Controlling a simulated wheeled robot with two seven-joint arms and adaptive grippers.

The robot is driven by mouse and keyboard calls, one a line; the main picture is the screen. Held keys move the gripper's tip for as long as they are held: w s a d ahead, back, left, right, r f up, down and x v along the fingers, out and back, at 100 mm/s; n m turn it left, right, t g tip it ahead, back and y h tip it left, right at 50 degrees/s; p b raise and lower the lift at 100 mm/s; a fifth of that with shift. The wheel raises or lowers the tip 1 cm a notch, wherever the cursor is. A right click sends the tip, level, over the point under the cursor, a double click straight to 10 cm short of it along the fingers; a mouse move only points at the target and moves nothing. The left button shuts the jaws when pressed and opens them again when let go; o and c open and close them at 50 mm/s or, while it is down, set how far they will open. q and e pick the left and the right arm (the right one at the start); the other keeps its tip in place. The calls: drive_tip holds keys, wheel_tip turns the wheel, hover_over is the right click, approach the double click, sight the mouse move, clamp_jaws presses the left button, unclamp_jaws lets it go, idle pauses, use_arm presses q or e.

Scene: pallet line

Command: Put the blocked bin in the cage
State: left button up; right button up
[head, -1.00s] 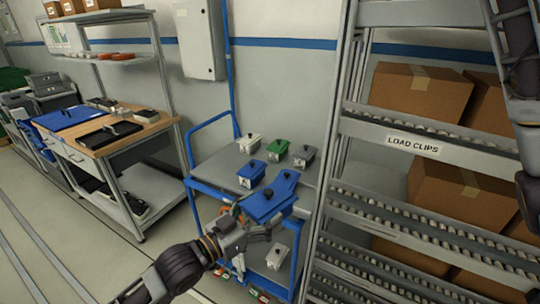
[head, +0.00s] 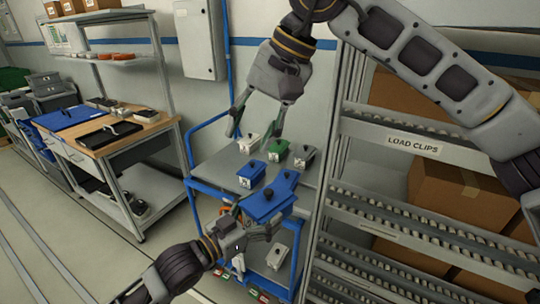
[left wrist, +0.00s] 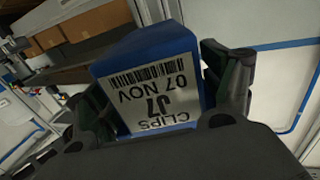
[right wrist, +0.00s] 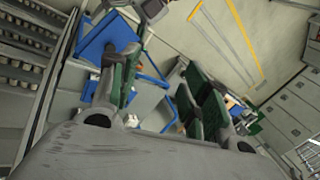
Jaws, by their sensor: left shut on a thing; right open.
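My left gripper (head: 262,231) is shut on a blue bin (head: 270,205) with a dark knob on top, held at the front edge of the blue trolley. In the left wrist view this bin (left wrist: 150,82) sits between the fingers, its label reading upside down "CLIPS J7 07 NOV". My right gripper (head: 253,131) is open and empty, above the back of the trolley top. In the right wrist view its fingers (right wrist: 160,95) are apart with no bin between them. No container marked as a cage is identifiable, nor which bin is the blocked one.
The trolley top (head: 222,165) carries a white bin (head: 248,143), a green bin (head: 278,150), a grey bin (head: 304,156) and a smaller blue bin (head: 251,174). A white bin (head: 277,257) is below. The "LOAD CLIPS" rack (head: 412,145) stands right, a workbench (head: 120,136) left.

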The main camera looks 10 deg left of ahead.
sight(269, 191)
wheel_tip(269, 191, down, 7)
drive_tip(key=w+d+n+t+h, duration=0.2)
drive_tip(key=d+h, duration=0.1)
drive_tip(key=h, duration=0.1)
drive_tip(key=shift+w+n+h, duration=0.2)
drive_tip(key=shift+n+h, duration=0.1)
drive_tip(key=shift+a+f, duration=0.1)
drive_tip(key=shift+f, duration=0.2)
drive_tip(key=shift+x, duration=5.8)
drive_tip(key=shift+c, duration=0.5)
clamp_jaws()
drive_tip(key=shift+o, duration=0.5)
unclamp_jaws()
drive_tip(key=shift+r, duration=0.1)
